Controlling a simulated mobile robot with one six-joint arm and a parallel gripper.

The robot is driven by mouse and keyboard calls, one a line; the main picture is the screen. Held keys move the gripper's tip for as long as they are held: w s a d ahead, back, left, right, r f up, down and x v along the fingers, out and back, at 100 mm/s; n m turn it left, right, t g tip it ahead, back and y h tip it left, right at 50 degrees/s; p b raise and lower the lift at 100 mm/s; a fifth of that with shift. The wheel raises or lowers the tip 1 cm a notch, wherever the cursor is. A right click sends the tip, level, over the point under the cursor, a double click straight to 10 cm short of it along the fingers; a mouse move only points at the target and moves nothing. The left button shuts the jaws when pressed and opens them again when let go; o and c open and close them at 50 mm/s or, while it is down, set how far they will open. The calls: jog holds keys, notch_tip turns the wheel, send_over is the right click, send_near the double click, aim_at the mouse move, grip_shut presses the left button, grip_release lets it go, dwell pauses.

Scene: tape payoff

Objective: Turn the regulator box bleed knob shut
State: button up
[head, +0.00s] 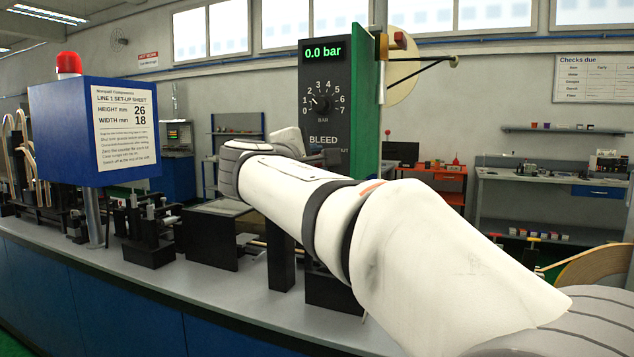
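The regulator box (338,70) is a tall black panel with a green side, standing at the middle of the line. Its green display (323,53) reads 0.0 bar. A round dial (320,104) marked up to 7 has its pointer toward the low end, at upper left. The word BLEED (323,139) shows below it, with smaller text partly covered. The bleed knob is not visible; my arm and wrist cover the area under the label. My gripper (318,156) shows only as a dark sliver beside the wrist, just below the label. Its fingers cannot be made out.
A grey bench (165,282) with blue fronts carries black fixtures (150,232). A blue set-up sheet box (57,133) with a red lamp (68,64) stands at left. A cream tape reel (401,72) is behind the regulator. A wooden reel (592,268) is at lower right.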

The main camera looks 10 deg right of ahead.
jog(key=m+b, duration=0.4)
jog(key=shift+f+m, duration=0.3)
jog(key=shift+f, duration=0.1)
jog(key=shift+r+b, duration=0.1)
jog(key=shift+b, duration=0.25)
jog(key=o, duration=1)
jog(key=shift+s+r, duration=0.1)
jog(key=shift+r, duration=0.1)
jog(key=v, duration=0.7)
jog(key=shift+s+a, duration=0.2)
jog(key=shift+s, duration=0.15)
